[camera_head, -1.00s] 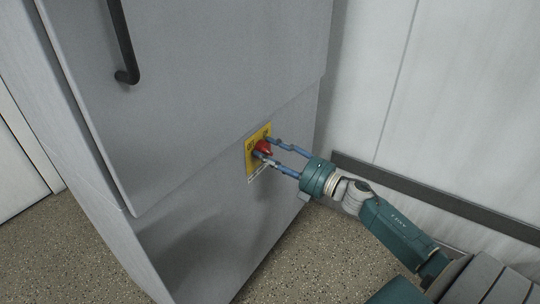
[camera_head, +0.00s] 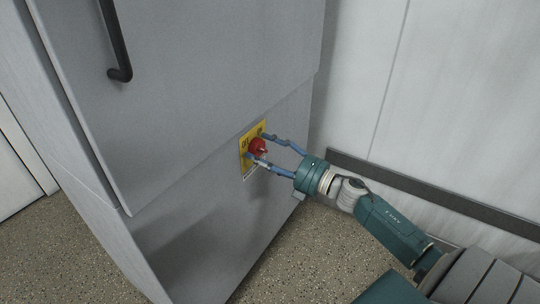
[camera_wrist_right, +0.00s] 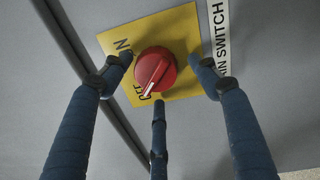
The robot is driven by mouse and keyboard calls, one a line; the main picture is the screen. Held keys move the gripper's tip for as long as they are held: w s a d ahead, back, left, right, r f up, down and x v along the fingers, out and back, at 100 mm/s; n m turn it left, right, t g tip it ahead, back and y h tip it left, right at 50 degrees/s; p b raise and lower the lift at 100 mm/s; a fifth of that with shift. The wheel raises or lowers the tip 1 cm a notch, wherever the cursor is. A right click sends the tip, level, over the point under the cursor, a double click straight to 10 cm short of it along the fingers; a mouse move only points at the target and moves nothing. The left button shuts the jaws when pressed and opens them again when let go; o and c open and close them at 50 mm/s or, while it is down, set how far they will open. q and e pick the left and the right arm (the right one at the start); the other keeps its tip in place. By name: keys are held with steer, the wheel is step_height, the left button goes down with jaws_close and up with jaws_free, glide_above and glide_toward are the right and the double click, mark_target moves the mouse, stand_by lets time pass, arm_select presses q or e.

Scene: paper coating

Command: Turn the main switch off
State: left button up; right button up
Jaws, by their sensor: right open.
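The main switch is a red round knob (camera_head: 257,147) on a yellow plate (camera_head: 246,158) on the front of the grey cabinet (camera_head: 200,235). In the right wrist view the knob (camera_wrist_right: 155,70) has a white pointer line aimed at the "OFF" lettering. "ON" is at the plate's upper left. A white label reading "...IN SWITCH" (camera_wrist_right: 219,35) runs beside the plate. My right gripper (camera_head: 259,147) is open, its three blue fingers spread around the knob. In the wrist view gaps show between the fingertips and the knob. My left gripper is not in view.
A black handle (camera_head: 117,40) is on the cabinet's upper panel. A pale wall (camera_head: 440,90) with a dark rail (camera_head: 430,195) stands to the right. Speckled floor (camera_head: 300,250) lies below, with open room in front of the cabinet.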

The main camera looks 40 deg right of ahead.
steer(key=r+v, duration=0.1)
steer(key=v, duration=1)
steer(key=shift+s+f, duration=0.4)
steer(key=shift+f, duration=0.05)
